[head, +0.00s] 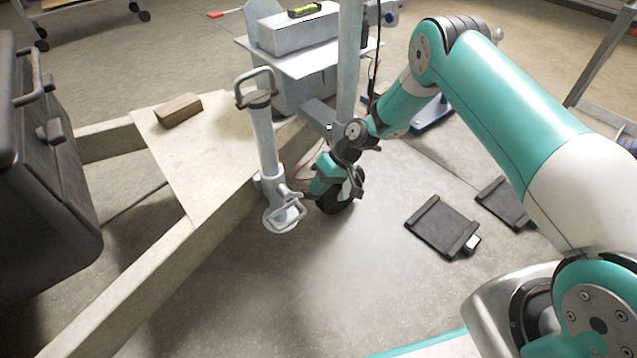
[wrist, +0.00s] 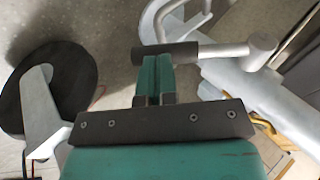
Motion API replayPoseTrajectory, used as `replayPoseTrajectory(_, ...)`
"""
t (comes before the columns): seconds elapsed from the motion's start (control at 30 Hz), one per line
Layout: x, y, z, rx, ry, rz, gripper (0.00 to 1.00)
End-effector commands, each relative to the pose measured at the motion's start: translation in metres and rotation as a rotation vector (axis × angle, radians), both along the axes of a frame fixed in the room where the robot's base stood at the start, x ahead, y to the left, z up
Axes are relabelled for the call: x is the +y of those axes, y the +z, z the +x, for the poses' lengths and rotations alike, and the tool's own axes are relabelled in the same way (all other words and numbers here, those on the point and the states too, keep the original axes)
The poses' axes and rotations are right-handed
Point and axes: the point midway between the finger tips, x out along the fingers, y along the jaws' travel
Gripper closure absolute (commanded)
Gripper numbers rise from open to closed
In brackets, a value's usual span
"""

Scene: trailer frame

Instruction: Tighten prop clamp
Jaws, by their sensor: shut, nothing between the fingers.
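The prop stand (head: 265,140) is a grey metal tube with a loop handle on top and a flat foot low down, upright at the trailer frame. Its clamp (head: 272,183) sits low on the tube with a small handle. In the wrist view the clamp handle (wrist: 215,51) is a grey bar with a dark sleeve at its left end and a rounded right end. My gripper (head: 314,189) is beside the clamp, on its right. In the wrist view my gripper (wrist: 154,62) is shut and empty, its teal fingertips close to the dark sleeve. I cannot tell whether they touch.
The jockey wheel (head: 343,195) stands close behind my gripper and shows at left in the wrist view (wrist: 62,88). The pale frame beam (head: 150,270) runs to the left. Dark chocks (head: 441,228) lie on the floor at right. The front floor is clear.

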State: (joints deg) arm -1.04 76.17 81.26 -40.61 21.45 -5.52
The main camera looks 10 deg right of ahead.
Motion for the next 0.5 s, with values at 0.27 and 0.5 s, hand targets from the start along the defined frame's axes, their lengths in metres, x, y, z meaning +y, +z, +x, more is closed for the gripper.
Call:
replayPoseTrajectory(0.27, 0.0028, -0.0048, -0.0011, 0.000, 0.001, -0.001, 1.00)
replayPoseTrajectory(0.5, 0.0045, -0.0063, -0.0021, 0.001, 0.003, -0.002, 1.00)
